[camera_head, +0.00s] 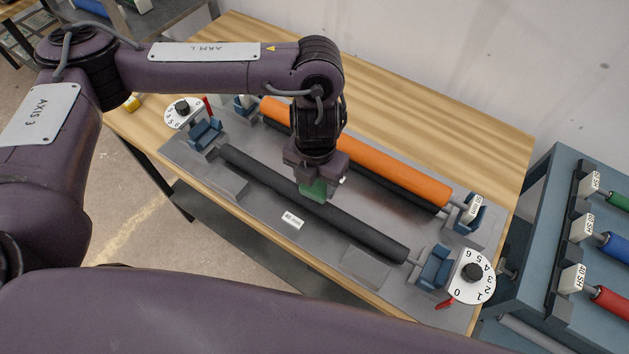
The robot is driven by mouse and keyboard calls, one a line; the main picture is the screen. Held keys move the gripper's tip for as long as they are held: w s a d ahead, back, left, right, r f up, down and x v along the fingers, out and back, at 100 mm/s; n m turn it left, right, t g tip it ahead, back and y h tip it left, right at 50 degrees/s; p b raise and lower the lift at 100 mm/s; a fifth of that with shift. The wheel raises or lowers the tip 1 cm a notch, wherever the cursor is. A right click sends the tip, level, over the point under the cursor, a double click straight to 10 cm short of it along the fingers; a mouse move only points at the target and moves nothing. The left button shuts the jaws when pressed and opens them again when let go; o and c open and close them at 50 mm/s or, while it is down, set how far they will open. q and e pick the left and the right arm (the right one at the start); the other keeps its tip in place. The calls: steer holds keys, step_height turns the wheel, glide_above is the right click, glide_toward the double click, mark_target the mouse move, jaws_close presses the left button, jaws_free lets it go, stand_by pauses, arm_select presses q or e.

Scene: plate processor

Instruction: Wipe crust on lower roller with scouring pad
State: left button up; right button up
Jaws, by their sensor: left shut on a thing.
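The lower roller (353,230) is a long black cylinder lying across the grey plate of the processor (258,208), at the front. My left gripper (314,181) points down over the middle of this roller. It is shut on the green scouring pad (313,191). The pad is at the roller's upper side; I cannot tell whether it touches. The gripper and pad hide part of the roller, and no crust can be made out on the visible part. My right gripper is not in view.
An orange roller (395,173) lies behind, with another black roller below it. Numbered dials (471,272) and blue end brackets (434,267) stand at the plate's ends. A rack (557,205) with coloured rollers is at the right. The wooden table (440,120) is clear at the back.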

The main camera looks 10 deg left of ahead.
arm_select(q)
steer(key=r, duration=0.1)
steer(key=r+p, duration=0.2)
steer(key=shift+d, duration=0.25)
steer(key=shift+a+r+p, duration=0.15)
steer(key=shift+r+p, duration=0.3)
